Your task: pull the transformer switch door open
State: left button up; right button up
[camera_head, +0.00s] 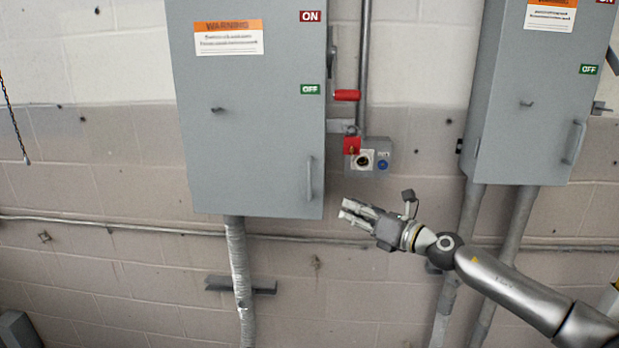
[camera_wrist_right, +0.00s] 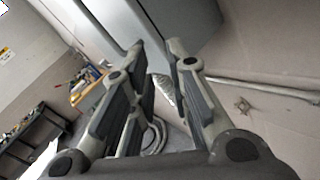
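A grey switch box with a closed door (camera_head: 250,130) hangs on the wall left of centre. A vertical bar handle (camera_head: 309,178) sits at the door's lower right. A red-gripped lever (camera_head: 347,95) on the box's right side is level with the green OFF label. My right gripper (camera_head: 345,210) is open and empty, just right of and below the handle, apart from it. In the right wrist view the fingers (camera_wrist_right: 157,47) stand apart in front of the grey box (camera_wrist_right: 185,15); I cannot make out the handle there. My left gripper is not in view.
A second grey box (camera_head: 540,100) with its own handle hangs at the right. A small control box (camera_head: 383,153) with a red part is right of the first box. Conduits (camera_head: 238,270) run below. The wrist view shows a cluttered workbench (camera_wrist_right: 40,130).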

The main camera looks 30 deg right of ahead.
aim_at(310, 197)
jog(key=s+a+r+n+y, duration=0.25)
jog(key=a+r+n, duration=0.2)
jog(key=r, duration=0.25)
jog(key=shift+n+g+h, duration=0.3)
jog(key=shift+n+h, duration=0.05)
jog(key=shift+n, duration=0.1)
jog(key=p+x, duration=0.2)
jog(key=x, duration=0.1)
jog(key=p+x, duration=0.2)
jog(key=x, duration=0.1)
jog(key=d+p+x, duration=0.1)
jog(key=p+x, duration=0.1)
jog(key=x, duration=0.1)
jog(key=shift+w, duration=0.2)
jog(key=shift+p+x, duration=0.3)
jog(key=shift+x, duration=0.5)
grip_shut()
